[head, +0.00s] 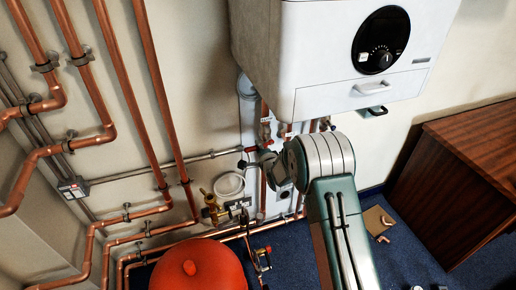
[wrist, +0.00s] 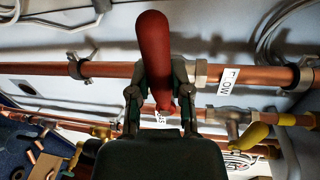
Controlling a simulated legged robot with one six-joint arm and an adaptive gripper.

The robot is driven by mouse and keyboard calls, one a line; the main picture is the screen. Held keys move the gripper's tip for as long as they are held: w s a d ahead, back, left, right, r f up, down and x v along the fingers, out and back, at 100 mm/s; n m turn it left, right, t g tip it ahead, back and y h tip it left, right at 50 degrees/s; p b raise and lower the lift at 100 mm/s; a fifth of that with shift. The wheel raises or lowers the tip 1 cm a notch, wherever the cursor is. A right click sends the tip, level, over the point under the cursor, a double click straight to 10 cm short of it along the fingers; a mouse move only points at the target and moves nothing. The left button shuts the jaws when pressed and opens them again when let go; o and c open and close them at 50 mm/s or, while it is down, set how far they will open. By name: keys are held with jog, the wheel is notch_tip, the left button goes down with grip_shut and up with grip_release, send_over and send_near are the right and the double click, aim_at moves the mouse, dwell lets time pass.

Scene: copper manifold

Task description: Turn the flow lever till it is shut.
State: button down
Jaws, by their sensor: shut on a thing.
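The flow lever (wrist: 154,45) has a rounded red handle and stands upright in the wrist view. It crosses in front of a horizontal copper pipe (wrist: 100,70), at about a right angle to it in the picture. A white "FLOW" label (wrist: 228,81) is on this pipe, right of the lever. My gripper (wrist: 158,88) is shut on the lever, one finger on each side of the handle's lower part. In the head view my gripper (head: 256,163) is below the boiler, partly hidden by my wrist. The valve body behind the lever is mostly hidden.
The white boiler (head: 335,50) hangs just above my arm. Copper pipes (head: 125,85) run along the left wall. A red vessel (head: 200,267) stands lower left, and a brass valve (head: 212,207) is left of my gripper. A wooden cabinet (head: 465,180) stands right, with blue floor before it.

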jog(key=shift+w+d+r, duration=0.15)
jog(key=shift+r, duration=0.1)
jog(key=c, duration=0.5)
grip_release()
jog(key=shift+w, duration=0.1)
jog(key=shift+c, duration=0.2)
jog(key=shift+f, duration=0.1)
jog(key=shift+s, duration=0.2)
jog(key=v, duration=1.1)
jog(key=shift+s+d, duration=0.2)
jog(key=shift+s, duration=0.1)
jog(key=shift+f, duration=0.1)
